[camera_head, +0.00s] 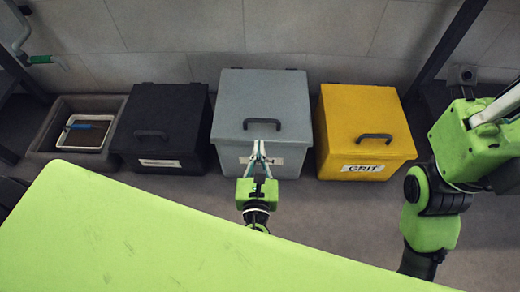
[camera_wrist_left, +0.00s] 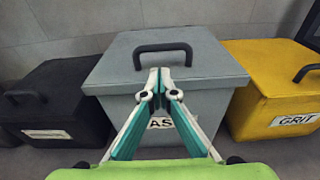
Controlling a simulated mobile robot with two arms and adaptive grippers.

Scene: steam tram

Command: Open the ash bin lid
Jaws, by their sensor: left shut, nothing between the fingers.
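The ash bin is a grey box (camera_head: 232,155) between a black bin and a yellow bin. Its grey lid (camera_head: 262,92) is closed, with a dark bar handle (camera_head: 262,122) near the front edge. In the left wrist view the handle (camera_wrist_left: 162,47) stands just beyond my fingertips, and a white label (camera_wrist_left: 162,123) reading "AS" is partly hidden by the fingers. My left gripper (camera_head: 259,145) is shut and empty in front of the lid's front edge. The fingertips (camera_wrist_left: 160,72) appear apart from the handle. My right arm shows at the right; its gripper is not visible.
A black lidded bin (camera_head: 160,120) stands left and a yellow bin marked GRIT (camera_head: 365,115) right, with narrow gaps between. A grey tray (camera_head: 50,110) holding a white pan (camera_head: 85,133) lies far left. A wall (camera_head: 180,30) is close behind the bins.

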